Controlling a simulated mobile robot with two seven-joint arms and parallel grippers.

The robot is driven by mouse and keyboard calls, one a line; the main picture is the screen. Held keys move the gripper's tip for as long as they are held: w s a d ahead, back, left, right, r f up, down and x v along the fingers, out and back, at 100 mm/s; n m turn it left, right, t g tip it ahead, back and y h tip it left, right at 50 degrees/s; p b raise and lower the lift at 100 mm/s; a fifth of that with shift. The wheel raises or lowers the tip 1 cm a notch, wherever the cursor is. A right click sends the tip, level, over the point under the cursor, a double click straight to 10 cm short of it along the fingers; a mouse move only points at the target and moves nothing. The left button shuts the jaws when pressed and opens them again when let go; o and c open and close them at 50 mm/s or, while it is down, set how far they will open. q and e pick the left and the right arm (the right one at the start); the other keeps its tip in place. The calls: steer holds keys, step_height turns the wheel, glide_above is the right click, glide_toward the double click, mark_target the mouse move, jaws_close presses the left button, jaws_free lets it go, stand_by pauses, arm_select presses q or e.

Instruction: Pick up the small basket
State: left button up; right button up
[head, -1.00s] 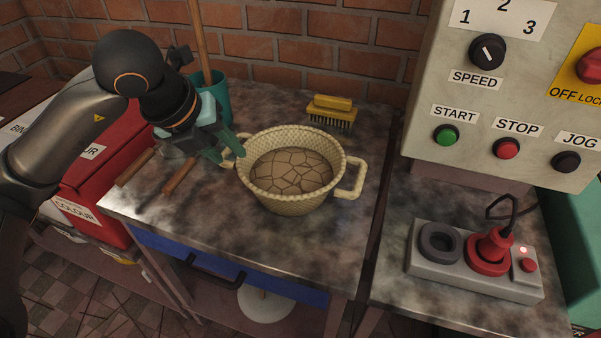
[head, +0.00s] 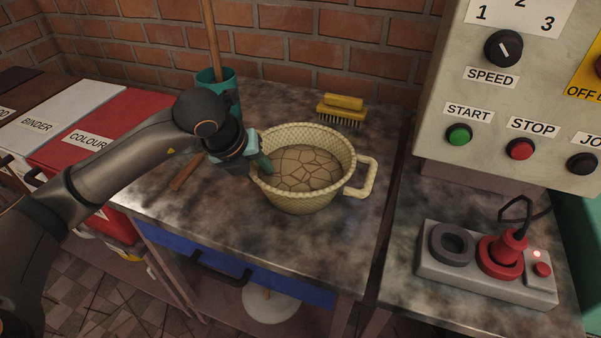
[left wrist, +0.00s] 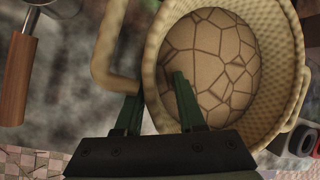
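The small basket (head: 305,198) is a cream woven bowl with two side handles, upright on the metal table. It holds a cracked brown mass (head: 303,168). My left gripper (head: 258,166) is at the basket's left rim, with one finger inside and its left handle mostly hidden. In the left wrist view the fingers (left wrist: 156,92) stand apart on either side of the basket's wall (left wrist: 152,75), with the outer finger close to the handle (left wrist: 110,50). I cannot tell whether they touch the wall. My right gripper is not in view.
A yellow brush (head: 341,110) lies behind the basket, and a teal cup (head: 218,95) stands behind my arm. A wooden-handled tool (head: 186,172) lies to the left. A control panel (head: 520,90) and a grey socket box (head: 480,280) are at the right.

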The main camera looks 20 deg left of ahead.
arm_select(q)
jaws_close()
steer(key=shift+r, duration=0.15)
stand_by(1.3)
